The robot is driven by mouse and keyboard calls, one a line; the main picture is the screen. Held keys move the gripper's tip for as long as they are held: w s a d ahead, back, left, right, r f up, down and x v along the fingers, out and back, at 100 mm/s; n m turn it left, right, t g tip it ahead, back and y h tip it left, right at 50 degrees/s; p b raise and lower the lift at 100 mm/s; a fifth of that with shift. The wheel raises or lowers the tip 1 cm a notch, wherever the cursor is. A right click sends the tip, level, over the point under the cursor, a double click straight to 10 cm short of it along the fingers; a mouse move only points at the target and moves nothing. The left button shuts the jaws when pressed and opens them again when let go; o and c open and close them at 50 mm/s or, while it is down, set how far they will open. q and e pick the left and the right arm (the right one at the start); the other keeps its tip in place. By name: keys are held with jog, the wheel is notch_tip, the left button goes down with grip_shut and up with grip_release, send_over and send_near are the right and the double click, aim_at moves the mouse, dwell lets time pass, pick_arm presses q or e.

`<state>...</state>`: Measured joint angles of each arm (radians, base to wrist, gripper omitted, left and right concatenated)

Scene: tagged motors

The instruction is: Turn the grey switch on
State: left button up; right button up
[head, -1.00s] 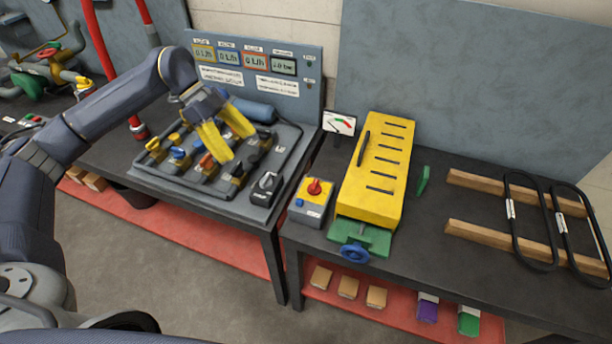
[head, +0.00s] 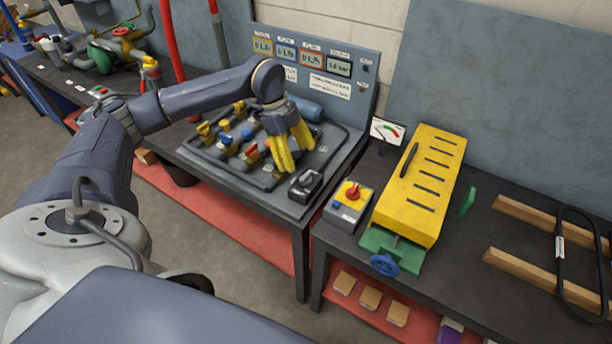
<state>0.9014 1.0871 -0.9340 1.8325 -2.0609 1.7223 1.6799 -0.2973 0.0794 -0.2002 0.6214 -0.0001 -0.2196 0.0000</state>
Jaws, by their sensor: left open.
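A small dark box with a grey rotary knob (head: 306,181) sits at the front right corner of the dark panel board; I take it to be the grey switch. The way its knob points is too small to tell surely. My left gripper (head: 292,160) has yellow fingers that are open and point down. It is just behind and left of the switch box in the picture, apparently above the board and apart from the box. A second switch, a grey box with a yellow plate and red knob (head: 352,191), stands on the right table. My right gripper is out of view.
Several coloured valves (head: 227,139) and a blue cylinder (head: 303,108) are on the board, beneath an upright display panel (head: 335,92). A yellow slotted box (head: 420,180) and a small gauge (head: 386,131) stand on the right table. A gap separates the tables.

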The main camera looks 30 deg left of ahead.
aim_at(305, 175)
pick_arm(q)
jog(key=x, duration=0.7)
jog(key=shift+d+f, duration=0.1)
jog(key=shift+f, duration=0.2)
jog(key=c, duration=1.3)
